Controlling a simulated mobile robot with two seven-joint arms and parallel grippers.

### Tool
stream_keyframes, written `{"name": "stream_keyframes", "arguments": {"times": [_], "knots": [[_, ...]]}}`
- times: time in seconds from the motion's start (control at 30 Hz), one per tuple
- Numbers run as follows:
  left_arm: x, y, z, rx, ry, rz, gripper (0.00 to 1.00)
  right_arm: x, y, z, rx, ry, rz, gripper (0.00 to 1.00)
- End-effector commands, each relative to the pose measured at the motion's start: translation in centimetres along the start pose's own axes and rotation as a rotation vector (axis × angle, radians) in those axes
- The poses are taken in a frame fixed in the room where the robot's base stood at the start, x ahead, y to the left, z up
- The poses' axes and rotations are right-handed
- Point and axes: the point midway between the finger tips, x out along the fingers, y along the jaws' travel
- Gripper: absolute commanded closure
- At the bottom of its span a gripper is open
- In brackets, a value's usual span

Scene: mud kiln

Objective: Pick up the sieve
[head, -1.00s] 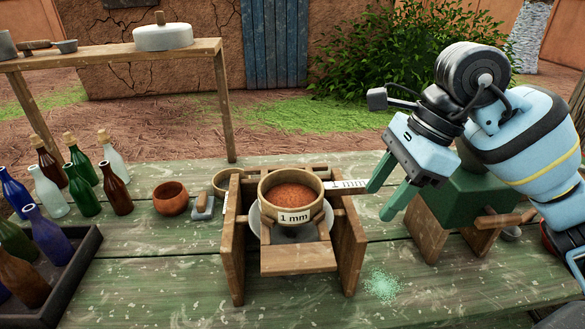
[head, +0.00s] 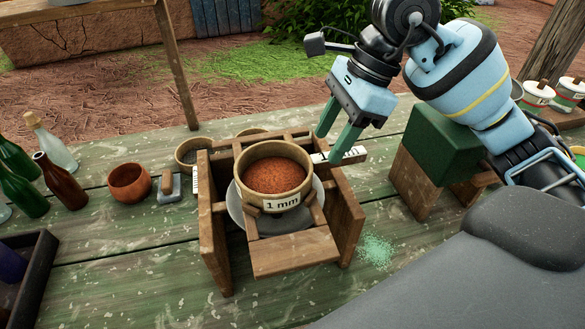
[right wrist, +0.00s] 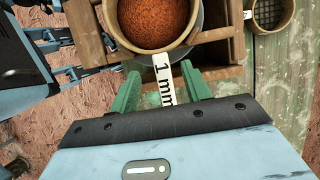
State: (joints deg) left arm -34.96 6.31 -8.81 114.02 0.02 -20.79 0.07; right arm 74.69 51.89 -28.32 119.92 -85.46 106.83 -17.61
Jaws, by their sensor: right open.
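The sieve (head: 276,188) is a round tan ring labelled "1 mm" on its front, with reddish-brown powder inside. It sits on a wooden frame (head: 212,240), above a grey dish (head: 238,210). A white "1 mm" tag (head: 350,155) sticks out on its right side. My right gripper (head: 331,147) is open, pointing down just right of and behind the sieve. In the right wrist view the sieve rim (right wrist: 150,48) lies just beyond the fingertips, and the tag runs between the open green fingers (right wrist: 162,85). I cannot tell whether they touch it. My left gripper is not in view.
A reddish bowl (head: 129,184) and a small trowel-like tool (head: 169,186) stand left of the frame. Bottles (head: 60,178) and a dark crate (head: 35,262) are farther left. A green block (head: 430,140) on wooden legs stands right. Green powder (head: 376,250) lies on the table.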

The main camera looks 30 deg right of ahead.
Motion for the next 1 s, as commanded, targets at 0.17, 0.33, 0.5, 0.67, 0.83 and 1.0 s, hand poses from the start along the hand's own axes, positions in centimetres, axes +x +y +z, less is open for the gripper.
{"name": "stream_keyframes", "arguments": {"times": [0.17,0.33,0.5,0.67,0.83,1.0], "knots": [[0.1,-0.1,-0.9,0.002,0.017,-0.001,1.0,0.7,0.0,-0.1,0.0,0.0,-0.001,0.52],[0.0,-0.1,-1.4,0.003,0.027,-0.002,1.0,3.0,0.0,-0.5,0.0,-0.001,0.001,0.52],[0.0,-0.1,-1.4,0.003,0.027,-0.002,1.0,4.8,-0.1,-0.5,0.0,-0.001,-0.001,0.52],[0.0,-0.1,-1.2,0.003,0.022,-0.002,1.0,5.1,-0.1,-0.5,-0.001,-0.001,-0.003,0.52],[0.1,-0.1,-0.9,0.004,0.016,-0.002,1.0,5.1,-0.1,-0.5,-0.001,-0.001,-0.003,0.58],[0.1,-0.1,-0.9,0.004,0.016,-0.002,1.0,5.1,-0.1,-0.5,-0.001,-0.001,-0.002,0.8]]}}
